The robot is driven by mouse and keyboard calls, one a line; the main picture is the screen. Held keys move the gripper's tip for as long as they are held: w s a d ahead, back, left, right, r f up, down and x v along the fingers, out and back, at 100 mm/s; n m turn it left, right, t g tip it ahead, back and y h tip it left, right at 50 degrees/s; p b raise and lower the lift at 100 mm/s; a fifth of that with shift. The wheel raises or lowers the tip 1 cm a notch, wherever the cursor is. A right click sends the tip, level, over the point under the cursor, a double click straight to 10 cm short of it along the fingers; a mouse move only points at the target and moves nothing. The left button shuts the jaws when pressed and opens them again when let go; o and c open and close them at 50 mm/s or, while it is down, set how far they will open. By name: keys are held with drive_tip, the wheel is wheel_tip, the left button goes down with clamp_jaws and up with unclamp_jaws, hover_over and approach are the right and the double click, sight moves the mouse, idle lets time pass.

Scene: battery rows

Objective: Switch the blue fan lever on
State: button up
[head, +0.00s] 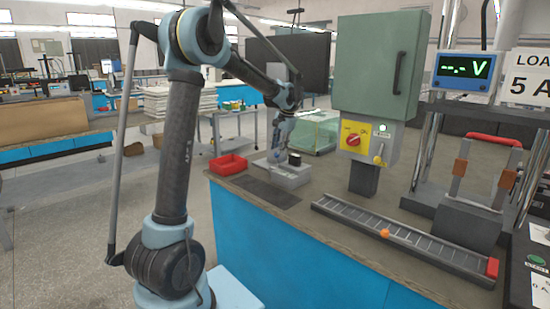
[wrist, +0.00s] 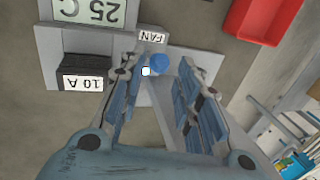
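The fan lever shows in the wrist view as a round blue knob (wrist: 160,64) just below an upside-down FAN label (wrist: 152,37). It sits on a grey fixture (wrist: 48,45), which also shows in the head view (head: 290,179) on the bench. My gripper (wrist: 160,72) points down over the fixture with its fingers apart. The knob's shaft is not clear. In the head view my gripper (head: 279,146) is above the fixture, and the lever there is too small to tell.
A 10 A block (wrist: 83,82) and a 25 C display (wrist: 90,10) are beside the lever. A red bin (head: 228,165) stands left of the fixture. A green cabinet (head: 375,60) and a slotted rail (head: 400,240) are to the right.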

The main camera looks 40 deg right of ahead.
drive_tip(key=shift+x, duration=2.75)
clamp_jaws()
